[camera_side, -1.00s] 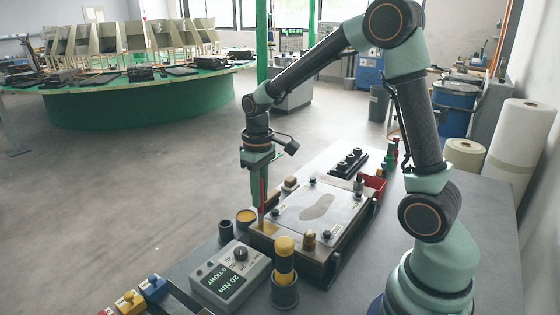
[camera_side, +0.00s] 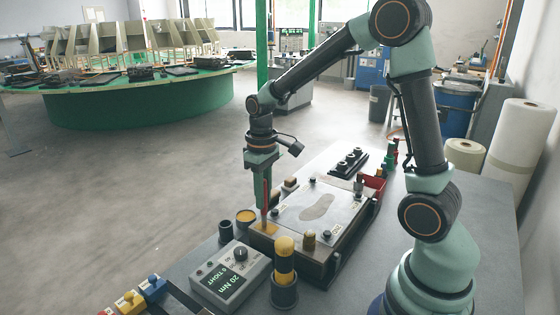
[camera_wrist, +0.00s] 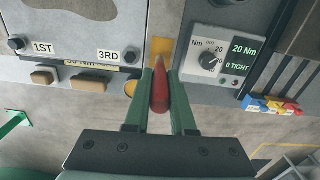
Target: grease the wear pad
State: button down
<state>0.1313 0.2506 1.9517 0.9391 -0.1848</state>
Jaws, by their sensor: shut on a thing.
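My gripper (camera_wrist: 160,78) is shut on a slim red tool (camera_wrist: 160,92), which also shows upright in the side view (camera_side: 266,192). The tool points down at the yellow pad (camera_wrist: 161,46) on the near end of the mould block. In the side view the pad (camera_side: 268,230) lies right under the tool's tip. I cannot tell whether the tip touches it.
The mould block carries a plate (camera_side: 330,205) with an insole shape and several knobs. A torque meter (camera_side: 232,275) reads 20 Nm and TIGHT. A yellow-handled tool (camera_side: 285,255) stands in a cup in front. A black cup (camera_side: 226,231) is beside the meter.

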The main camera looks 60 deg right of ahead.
jog(key=shift+w, duration=1.25)
jog(key=shift+w+r, duration=0.15)
notch_tip(320, 180, up, 8)
